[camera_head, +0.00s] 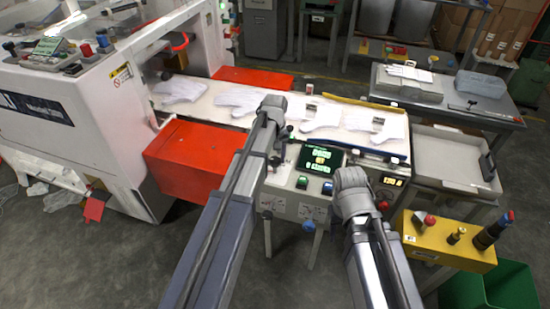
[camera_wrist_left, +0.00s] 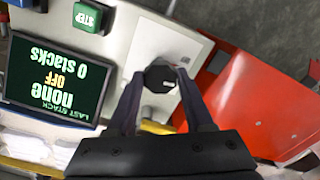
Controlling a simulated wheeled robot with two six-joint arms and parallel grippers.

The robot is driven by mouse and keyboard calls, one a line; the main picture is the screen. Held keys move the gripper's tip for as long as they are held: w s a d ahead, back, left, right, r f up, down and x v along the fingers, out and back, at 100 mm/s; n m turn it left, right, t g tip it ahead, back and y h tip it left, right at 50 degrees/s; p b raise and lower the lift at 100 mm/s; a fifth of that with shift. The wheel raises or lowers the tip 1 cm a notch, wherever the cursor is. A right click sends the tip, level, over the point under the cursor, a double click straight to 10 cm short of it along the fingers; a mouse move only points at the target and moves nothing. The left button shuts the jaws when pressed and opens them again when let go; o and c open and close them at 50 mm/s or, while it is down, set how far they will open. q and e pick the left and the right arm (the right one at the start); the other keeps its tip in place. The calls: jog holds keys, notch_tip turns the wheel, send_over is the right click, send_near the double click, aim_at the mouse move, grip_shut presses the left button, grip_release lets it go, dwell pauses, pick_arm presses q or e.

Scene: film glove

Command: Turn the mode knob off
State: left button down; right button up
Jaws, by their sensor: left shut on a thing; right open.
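The mode knob (camera_wrist_left: 160,77) is a black knob with a pale mark, on a light panel plate in the left wrist view. My left gripper (camera_wrist_left: 158,74) is shut on it, with one finger on each side. In the head view my left gripper (camera_head: 279,153) is at the left part of the control panel, and the knob is largely hidden there. The panel's screen (camera_wrist_left: 55,75) shows upside-down text reading "LAST STACK none OFF 0 stacks". My right gripper (camera_head: 352,187) is open at the panel's right side; its fingers are hard to make out.
A green STEP button (camera_wrist_left: 88,16) sits beside the screen. A blue button (camera_head: 327,188) is right of it on the panel. White gloves (camera_head: 323,117) lie on the conveyor behind. A red box (camera_head: 184,158) stands left, a yellow control box (camera_head: 445,245) right.

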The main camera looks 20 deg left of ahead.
aim_at(275, 160)
pick_arm(q)
jog(key=shift+c, duration=1.4)
grip_release()
jog(key=shift+r, duration=0.1)
notch_tip(275, 160, up, 8)
jog(key=p, duration=0.8)
jog(key=shift+f, duration=0.2)
jog(key=s+d+m, duration=0.4)
jog(key=s+d, duration=0.2)
jog(key=s, duration=0.5)
jog(key=s+d+m+y, duration=0.1)
jog(key=s+d+m, duration=0.4)
jog(key=s, duration=0.7)
jog(key=d, duration=0.2)
jog(key=shift+d, duration=0.3)
